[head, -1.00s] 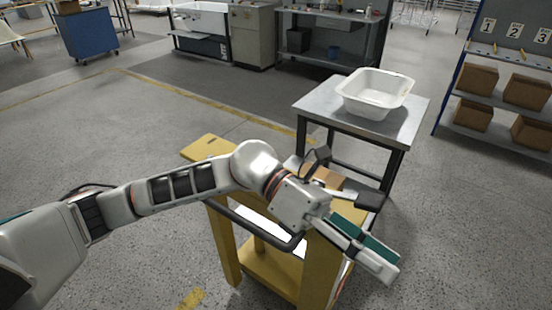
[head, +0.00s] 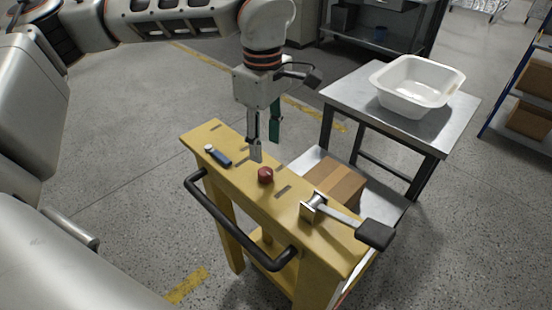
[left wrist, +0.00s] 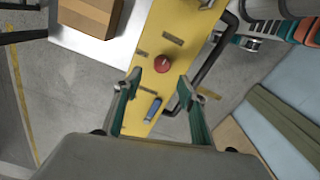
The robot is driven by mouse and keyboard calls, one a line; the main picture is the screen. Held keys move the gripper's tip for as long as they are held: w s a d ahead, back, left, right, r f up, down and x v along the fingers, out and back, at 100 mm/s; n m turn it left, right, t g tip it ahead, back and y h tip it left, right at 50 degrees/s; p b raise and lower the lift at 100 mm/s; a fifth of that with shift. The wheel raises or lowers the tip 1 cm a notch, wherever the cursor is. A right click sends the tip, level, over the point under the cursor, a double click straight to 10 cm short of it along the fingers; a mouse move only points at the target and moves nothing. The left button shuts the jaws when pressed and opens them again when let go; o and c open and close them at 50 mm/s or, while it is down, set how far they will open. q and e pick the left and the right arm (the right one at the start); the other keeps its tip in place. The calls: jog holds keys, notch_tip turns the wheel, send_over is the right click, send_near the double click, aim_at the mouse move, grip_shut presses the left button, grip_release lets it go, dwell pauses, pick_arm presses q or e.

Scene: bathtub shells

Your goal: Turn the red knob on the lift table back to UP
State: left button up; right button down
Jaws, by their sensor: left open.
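The red knob (head: 265,175) stands on the yellow top of the lift table (head: 228,145), near its middle. It also shows in the left wrist view (left wrist: 161,65), ahead of the fingertips. Dark label marks lie around it, too small to read. My left gripper (head: 265,147) points down above the table top, just behind the knob and apart from it. Its two green-padded fingers are spread and empty, as the left wrist view (left wrist: 158,84) shows. My right gripper is not in these views.
A small blue-handled item (head: 217,155) lies on the yellow top left of the knob. A lever with a black grip (head: 375,234) sticks out at right. A black bar handle (head: 235,228) runs along the front. A cardboard box (head: 335,185) and a metal table (head: 440,130) with a white basin (head: 418,85) stand behind.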

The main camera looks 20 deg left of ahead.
aim_at(265, 171)
pick_arm(q)
jog(key=f, duration=0.7)
jog(key=shift+s+f, duration=0.2)
jog(key=c, duration=1.1)
